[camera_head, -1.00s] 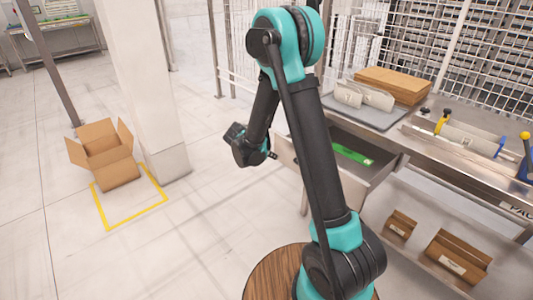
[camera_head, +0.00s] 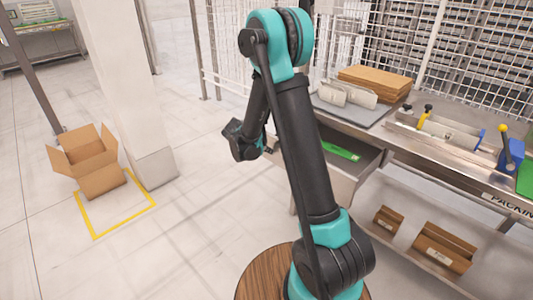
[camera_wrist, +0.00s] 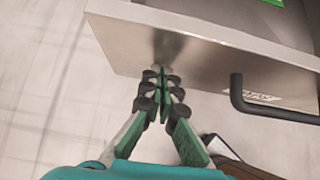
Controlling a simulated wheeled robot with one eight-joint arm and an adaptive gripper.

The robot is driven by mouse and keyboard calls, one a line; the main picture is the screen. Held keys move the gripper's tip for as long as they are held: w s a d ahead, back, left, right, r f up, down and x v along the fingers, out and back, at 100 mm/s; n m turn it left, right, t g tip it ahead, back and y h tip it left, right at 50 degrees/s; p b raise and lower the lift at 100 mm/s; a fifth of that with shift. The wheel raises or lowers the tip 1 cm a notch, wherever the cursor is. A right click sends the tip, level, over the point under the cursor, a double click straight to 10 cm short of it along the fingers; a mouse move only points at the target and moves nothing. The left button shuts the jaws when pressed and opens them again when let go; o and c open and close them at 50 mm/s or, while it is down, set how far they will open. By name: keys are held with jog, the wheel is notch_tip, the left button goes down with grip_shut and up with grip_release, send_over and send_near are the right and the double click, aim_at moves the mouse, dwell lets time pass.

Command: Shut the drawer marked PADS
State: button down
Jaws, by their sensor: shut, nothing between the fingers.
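The drawer (camera_head: 345,180) under the packing bench is pulled open, and a green item (camera_head: 340,150) lies inside it. In the wrist view its grey metal front panel (camera_wrist: 215,60) spans the top, with a black bar handle (camera_wrist: 270,112) at the right. A small label (camera_wrist: 258,96) on the front is partly behind the handle and too small to read surely. My gripper (camera_wrist: 162,73) is shut and empty. Its fingertips are at the front panel, left of the handle, touching or nearly so. In the head view my gripper (camera_head: 270,150) is at the drawer's left end, partly behind my arm.
The bench top above holds a grey tray (camera_head: 350,112), brown boards (camera_head: 374,82) and yellow- and blue-handled tools. Small cartons (camera_head: 445,247) sit on the lower shelf. An open carton (camera_head: 90,160) stands by a pillar at the left. Floor left of the drawer is clear.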

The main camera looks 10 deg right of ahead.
jog(key=w+d, duration=0.5)
jog(key=d, duration=0.2)
jog(key=w+d, duration=0.5)
jog(key=d, duration=0.2)
jog(key=w+d, duration=0.6)
jog(key=d, duration=0.2)
jog(key=shift+w+d, duration=0.6)
jog(key=shift+d, duration=0.15)
jog(key=shift+d+r, duration=0.1)
